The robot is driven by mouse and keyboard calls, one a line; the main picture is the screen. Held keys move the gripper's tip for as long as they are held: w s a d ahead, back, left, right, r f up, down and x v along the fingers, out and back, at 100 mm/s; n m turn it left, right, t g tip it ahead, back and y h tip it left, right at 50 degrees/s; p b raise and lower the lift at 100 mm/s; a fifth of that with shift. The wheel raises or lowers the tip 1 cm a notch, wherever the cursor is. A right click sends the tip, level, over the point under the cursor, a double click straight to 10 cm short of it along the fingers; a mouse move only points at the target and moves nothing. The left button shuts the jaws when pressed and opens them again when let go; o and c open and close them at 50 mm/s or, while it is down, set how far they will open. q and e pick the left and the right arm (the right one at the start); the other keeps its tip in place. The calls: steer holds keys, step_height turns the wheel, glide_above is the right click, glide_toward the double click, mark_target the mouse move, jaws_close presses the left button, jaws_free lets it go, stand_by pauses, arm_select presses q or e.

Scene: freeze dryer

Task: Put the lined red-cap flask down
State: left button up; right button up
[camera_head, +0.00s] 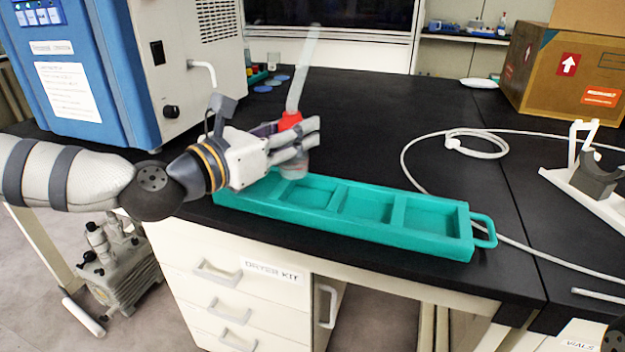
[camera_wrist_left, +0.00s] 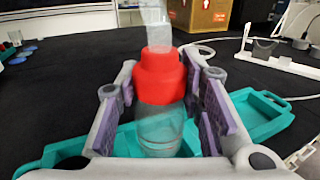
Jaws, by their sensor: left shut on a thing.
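The red-cap flask (camera_head: 291,121) is upright, with a clear body and a translucent tube rising from its red cap. My left gripper (camera_head: 300,140) comes in from the left and is shut around the flask. In the left wrist view the flask (camera_wrist_left: 160,85) stands between the purple finger pads of my left gripper (camera_wrist_left: 165,105). The flask's bottom is over or in the left end of the teal tray (camera_head: 345,232); I cannot tell whether it touches the tray floor. The teal tray also shows behind the fingers in the left wrist view (camera_wrist_left: 265,125).
A blue and white machine (camera_head: 185,65) stands at the left. A white hose (camera_head: 410,150) lies on the black bench right of the tray. A cardboard box (camera_head: 565,75) is at the back right, and a white stand (camera_head: 590,190) is at the right.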

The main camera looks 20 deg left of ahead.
arm_select(q)
steer(key=w+f, duration=0.1)
steer(key=f, duration=0.2)
steer(key=w+d+f+b, duration=0.1)
steer(key=w+f, duration=0.2)
steer(key=f, duration=0.2)
steer(key=shift+w+d+f+b, duration=0.15)
steer(key=shift+w+f+b, duration=0.05)
steer(key=shift+f+b, duration=0.15)
steer(key=shift+r, duration=0.1)
steer(key=o, duration=1.2)
arm_select(e)
steer(key=shift+s+f+g, duration=0.3)
steer(key=shift+s+f, duration=0.65)
steer(key=shift+f, duration=0.2)
